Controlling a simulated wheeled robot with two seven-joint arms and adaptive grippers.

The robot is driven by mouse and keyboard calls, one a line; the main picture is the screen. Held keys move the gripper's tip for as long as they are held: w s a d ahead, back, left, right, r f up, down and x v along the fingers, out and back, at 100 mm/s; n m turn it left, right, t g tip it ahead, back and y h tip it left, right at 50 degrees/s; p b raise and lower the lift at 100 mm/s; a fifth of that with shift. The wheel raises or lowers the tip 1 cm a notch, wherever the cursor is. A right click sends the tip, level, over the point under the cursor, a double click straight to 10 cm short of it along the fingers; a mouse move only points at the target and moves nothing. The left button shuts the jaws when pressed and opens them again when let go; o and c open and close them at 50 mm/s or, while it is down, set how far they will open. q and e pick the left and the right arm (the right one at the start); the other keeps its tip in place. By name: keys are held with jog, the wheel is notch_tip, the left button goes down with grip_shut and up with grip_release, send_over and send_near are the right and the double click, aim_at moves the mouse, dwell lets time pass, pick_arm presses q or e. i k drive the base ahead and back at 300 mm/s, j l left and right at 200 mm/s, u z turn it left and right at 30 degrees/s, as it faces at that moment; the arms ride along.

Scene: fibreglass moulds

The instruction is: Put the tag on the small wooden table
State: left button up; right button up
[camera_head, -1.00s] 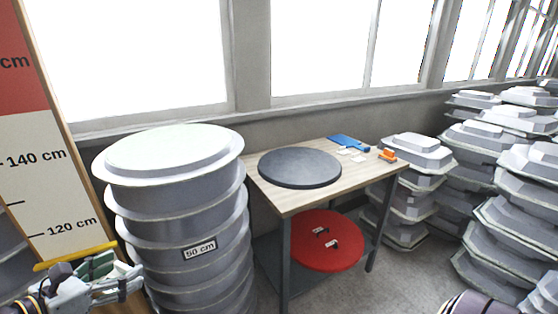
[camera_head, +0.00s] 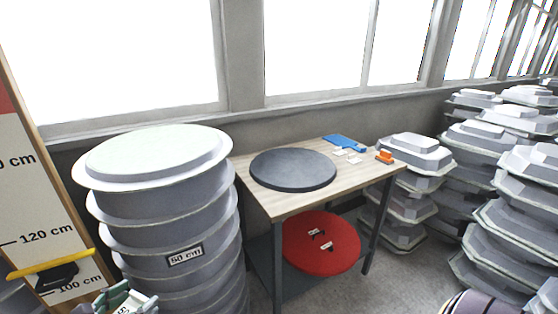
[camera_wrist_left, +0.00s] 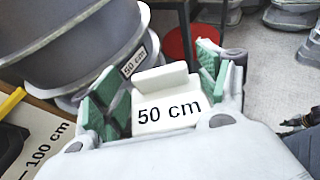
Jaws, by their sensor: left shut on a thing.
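The tag is a white piece marked "50 cm" (camera_wrist_left: 168,108) in the left wrist view. It sits between the green finger pads of my left gripper (camera_wrist_left: 160,100), which is shut on it. In the head view my left gripper (camera_head: 125,303) is at the bottom left, partly cut off, in front of the round mould stack. The small wooden table (camera_head: 300,205) stands right of that stack, with a light wood top and dark legs. My left gripper is well away from it. My right gripper is not visible.
A black disc (camera_head: 293,170), a blue tool (camera_head: 345,143) and an orange item (camera_head: 385,156) lie on the table. A red disc (camera_head: 322,240) is below. The round mould stack (camera_head: 160,200) bears a 50 cm label. A measuring board (camera_head: 40,215) is left; more moulds (camera_head: 500,200) are right.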

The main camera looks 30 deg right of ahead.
aim_at(365, 167)
jog(key=l, duration=0.65)
jog(key=i+l, duration=0.15)
jog(key=l, duration=1.1)
jog(key=i+l, duration=0.15)
jog(key=l, duration=0.45)
jog(key=l+z, duration=0.1)
jog(key=l, duration=0.55)
jog(key=i+l, duration=0.15)
jog(key=l, duration=0.45)
jog(key=i+l, duration=0.1)
jog(key=l, duration=0.55)
jog(key=i+l, duration=0.1)
jog(key=l, duration=0.5)
